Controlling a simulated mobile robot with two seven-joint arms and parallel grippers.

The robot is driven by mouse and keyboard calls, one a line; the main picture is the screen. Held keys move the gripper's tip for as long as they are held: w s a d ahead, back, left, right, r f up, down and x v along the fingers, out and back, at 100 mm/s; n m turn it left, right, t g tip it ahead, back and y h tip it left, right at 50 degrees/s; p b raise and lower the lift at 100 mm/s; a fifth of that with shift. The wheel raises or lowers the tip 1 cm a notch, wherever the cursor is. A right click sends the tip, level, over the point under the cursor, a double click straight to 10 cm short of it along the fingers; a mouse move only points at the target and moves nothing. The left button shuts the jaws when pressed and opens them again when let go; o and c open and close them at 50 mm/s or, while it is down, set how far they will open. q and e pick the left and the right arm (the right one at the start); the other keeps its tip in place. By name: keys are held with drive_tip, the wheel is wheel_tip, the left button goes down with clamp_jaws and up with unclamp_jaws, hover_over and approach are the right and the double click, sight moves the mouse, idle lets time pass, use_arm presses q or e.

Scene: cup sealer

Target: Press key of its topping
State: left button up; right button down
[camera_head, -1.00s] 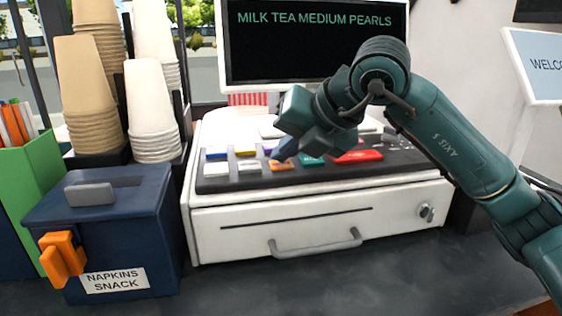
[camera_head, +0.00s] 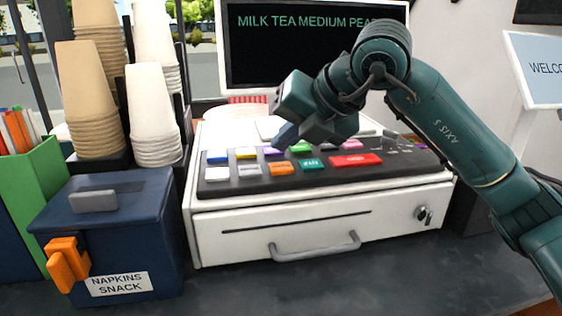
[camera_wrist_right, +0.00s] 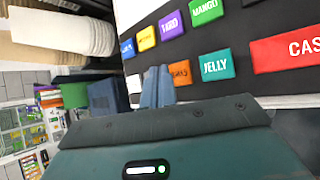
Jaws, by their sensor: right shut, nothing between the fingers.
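The orange key (camera_head: 281,169) sits in the front row of the register's key panel (camera_head: 330,175). It also shows in the wrist view (camera_wrist_right: 180,74), where its label is partly hidden by my fingers. The teal JELLY key (camera_head: 312,165) is just right of it. The screen (camera_head: 310,50) reads MILK TEA MEDIUM and a word partly covered by my arm. My right gripper (camera_head: 285,136) is shut and empty; its blue-grey fingertips show in the wrist view (camera_wrist_right: 157,74). In the head view it appears behind and above the orange key, apart from it. My left gripper is out of view.
Neighbouring keys include purple TARO (camera_wrist_right: 171,24), green MANGO (camera_wrist_right: 205,9) and a wide red key (camera_head: 355,160). A blue napkin box (camera_head: 110,220) and cup stacks (camera_head: 150,110) stand left of the register. The drawer handle (camera_head: 315,247) juts out in front.

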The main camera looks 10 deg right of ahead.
sight(287, 169)
drive_tip(key=shift+r+p, duration=1.05)
drive_tip(key=shift+r, duration=0.9)
drive_tip(key=shift+f, duration=0.1)
